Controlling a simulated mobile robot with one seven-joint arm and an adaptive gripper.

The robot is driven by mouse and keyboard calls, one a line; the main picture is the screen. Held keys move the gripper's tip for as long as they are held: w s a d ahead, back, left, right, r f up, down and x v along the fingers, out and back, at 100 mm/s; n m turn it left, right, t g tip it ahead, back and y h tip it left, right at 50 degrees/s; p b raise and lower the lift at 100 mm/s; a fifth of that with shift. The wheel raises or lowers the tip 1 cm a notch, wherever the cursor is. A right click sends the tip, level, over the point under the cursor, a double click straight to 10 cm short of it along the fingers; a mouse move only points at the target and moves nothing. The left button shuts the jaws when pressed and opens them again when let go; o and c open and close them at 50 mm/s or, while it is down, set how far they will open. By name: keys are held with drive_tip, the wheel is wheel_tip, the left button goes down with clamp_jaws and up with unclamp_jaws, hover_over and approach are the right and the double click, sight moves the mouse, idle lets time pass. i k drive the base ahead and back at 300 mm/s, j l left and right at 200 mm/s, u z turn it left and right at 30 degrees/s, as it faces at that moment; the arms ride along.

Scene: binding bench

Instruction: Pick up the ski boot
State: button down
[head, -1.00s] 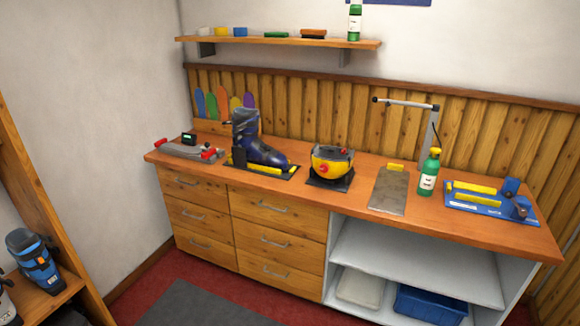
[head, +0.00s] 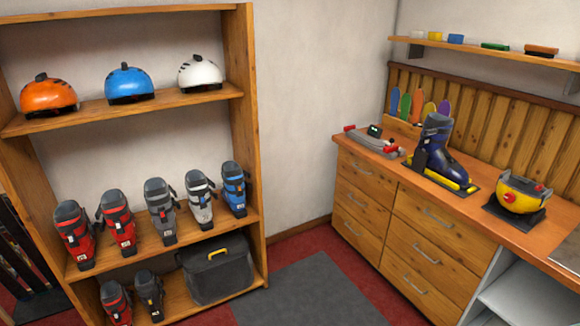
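A dark blue and grey ski boot (head: 438,152) stands upright on the bench, on a black plate with yellow parts (head: 464,183). More ski boots stand upright on the rack at left. On its middle shelf are a red boot (head: 75,234), another red boot (head: 117,221), a grey boot (head: 160,209), a white and grey boot (head: 199,198) and a blue boot (head: 234,188). A red and black boot (head: 115,302) and a dark grey boot (head: 147,294) stand on the bottom shelf. My gripper is not in view.
Helmets, one orange (head: 48,95), fill the rack's top shelf. A black case (head: 216,270) sits low. The grey mat (head: 307,291) is clear.

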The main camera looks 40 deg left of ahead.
sight(114, 205)
drive_tip(key=u, duration=2.55)
drive_tip(key=i+z, duration=0.1)
drive_tip(key=z, duration=0.3)
drive_tip(key=i+j+z, duration=0.1)
drive_tip(key=z, duration=0.25)
drive_tip(key=i+j+z, duration=0.45)
drive_tip(key=j, duration=0.3)
drive_tip(key=i+j, duration=0.15)
drive_tip(key=j, duration=0.2)
drive_tip(key=i+j+z, duration=0.1)
drive_tip(key=j, duration=0.25)
drive_tip(key=i+j, duration=0.15)
drive_tip(key=j, duration=0.25)
drive_tip(key=i+j+z, duration=0.1)
drive_tip(key=j, duration=0.25)
drive_tip(key=i+j, duration=0.2)
drive_tip(key=j, duration=0.2)
drive_tip(key=i+j+z, duration=0.1)
drive_tip(key=j, duration=0.25)
